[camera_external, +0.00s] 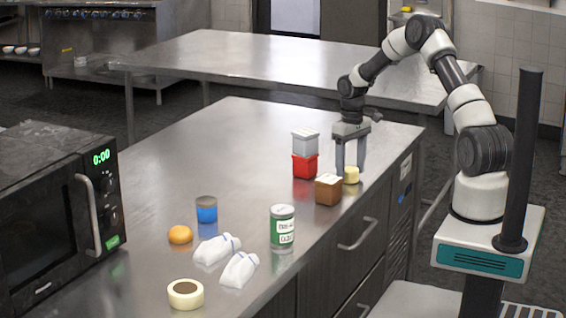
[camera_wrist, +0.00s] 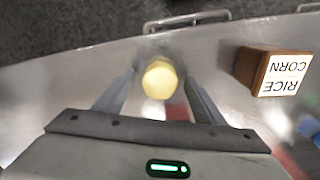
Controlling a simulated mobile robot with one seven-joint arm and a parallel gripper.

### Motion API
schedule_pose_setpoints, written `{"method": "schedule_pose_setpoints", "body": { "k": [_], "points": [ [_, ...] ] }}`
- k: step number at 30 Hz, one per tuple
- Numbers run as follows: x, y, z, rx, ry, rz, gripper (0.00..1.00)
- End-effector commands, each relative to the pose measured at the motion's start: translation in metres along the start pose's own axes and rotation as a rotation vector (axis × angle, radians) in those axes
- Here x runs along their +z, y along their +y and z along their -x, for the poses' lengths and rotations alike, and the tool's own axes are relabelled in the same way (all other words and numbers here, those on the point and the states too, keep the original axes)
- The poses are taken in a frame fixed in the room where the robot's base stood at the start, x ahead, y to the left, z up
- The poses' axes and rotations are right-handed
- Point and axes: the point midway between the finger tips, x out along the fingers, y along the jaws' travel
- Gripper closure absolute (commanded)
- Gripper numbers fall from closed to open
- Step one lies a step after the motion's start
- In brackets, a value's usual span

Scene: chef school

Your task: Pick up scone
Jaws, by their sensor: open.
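The scone appears to be a small pale yellow round piece (camera_external: 351,175) on the steel counter, near its right edge. It also shows in the wrist view (camera_wrist: 159,78), near the middle. My gripper (camera_external: 351,168) points down over it, with the fingertips low near the counter. In the wrist view my gripper (camera_wrist: 160,88) is open, with one finger to each side of the yellow piece. I see no clear contact between the fingers and the piece.
A brown box labelled rice and corn (camera_external: 328,189) stands close by, also in the wrist view (camera_wrist: 262,68). A red container (camera_external: 305,166) with a grey one (camera_external: 305,143) on top stands to the left.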

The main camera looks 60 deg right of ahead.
Motion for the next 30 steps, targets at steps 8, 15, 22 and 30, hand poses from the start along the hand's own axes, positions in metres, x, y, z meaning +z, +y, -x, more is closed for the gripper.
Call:
{"method": "schedule_pose_setpoints", "body": {
  "k": [8, 15, 22, 30],
  "points": [
    [0.0, 0.0, 0.001, 0.001, 0.001, 0.0, 0.54],
    [0.0, 0.0, 0.001, 0.001, 0.001, -0.001, 0.8],
    [-0.001, 0.0, 0.008, 0.002, 0.003, -0.001, 0.8],
    [-0.001, 0.001, 0.058, 0.003, 0.006, -0.001, 0.8]
  ]
}}
